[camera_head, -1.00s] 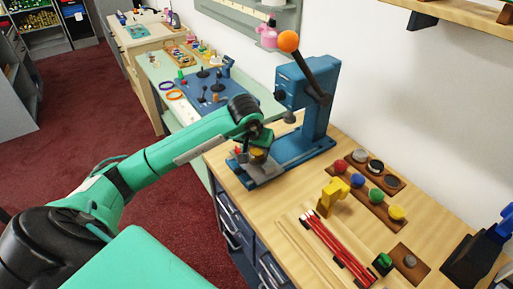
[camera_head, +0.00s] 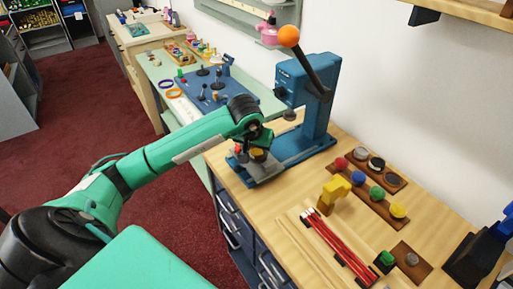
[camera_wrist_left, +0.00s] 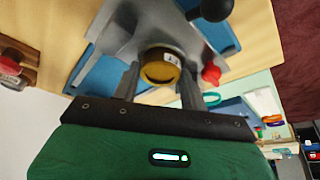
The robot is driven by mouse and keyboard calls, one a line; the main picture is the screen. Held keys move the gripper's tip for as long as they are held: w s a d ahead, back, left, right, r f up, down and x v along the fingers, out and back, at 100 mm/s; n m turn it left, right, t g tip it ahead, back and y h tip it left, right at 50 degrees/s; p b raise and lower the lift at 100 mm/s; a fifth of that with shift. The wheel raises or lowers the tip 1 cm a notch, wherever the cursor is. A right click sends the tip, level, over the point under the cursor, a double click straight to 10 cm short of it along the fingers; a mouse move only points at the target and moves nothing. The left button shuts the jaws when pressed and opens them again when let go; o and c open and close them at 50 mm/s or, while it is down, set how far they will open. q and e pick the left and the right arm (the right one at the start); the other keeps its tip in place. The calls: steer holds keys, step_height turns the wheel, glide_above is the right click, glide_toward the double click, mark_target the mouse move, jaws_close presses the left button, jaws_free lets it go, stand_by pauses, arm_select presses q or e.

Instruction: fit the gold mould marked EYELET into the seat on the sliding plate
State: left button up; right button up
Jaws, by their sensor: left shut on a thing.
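The gold mould (camera_head: 259,154) is between the fingers of my left gripper (camera_head: 257,151), low over the grey sliding plate (camera_head: 270,174) at the front of the blue press. In the left wrist view the gold mould (camera_wrist_left: 160,72) shows a small white label whose letters I cannot read. The two fingers of my left gripper (camera_wrist_left: 159,88) are shut on its sides. The plate (camera_wrist_left: 118,36) lies beneath it. The seat is hidden by the mould, and I cannot tell whether the mould touches it. My right gripper is not in view.
The blue press (camera_head: 319,95) with its orange-balled lever (camera_head: 289,37) stands just behind. A red knob (camera_wrist_left: 211,74) is beside the mould. Wooden trays of coloured pieces (camera_head: 372,194), a yellow piece (camera_head: 332,193) and red rods (camera_head: 335,247) lie to the right.

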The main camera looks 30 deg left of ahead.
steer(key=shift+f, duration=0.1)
arm_select(q)
steer(key=o, duration=1.2)
steer(key=shift+f, duration=0.1)
steer(key=shift+s+r, duration=0.1)
steer(key=shift+r, duration=0.3)
steer(key=b+v, duration=0.1)
steer(key=v, duration=1.2)
steer(key=shift+b, duration=0.35)
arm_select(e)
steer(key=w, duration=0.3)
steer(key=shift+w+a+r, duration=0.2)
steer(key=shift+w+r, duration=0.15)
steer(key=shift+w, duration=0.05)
arm_select(q)
steer(key=shift+s, duration=0.1)
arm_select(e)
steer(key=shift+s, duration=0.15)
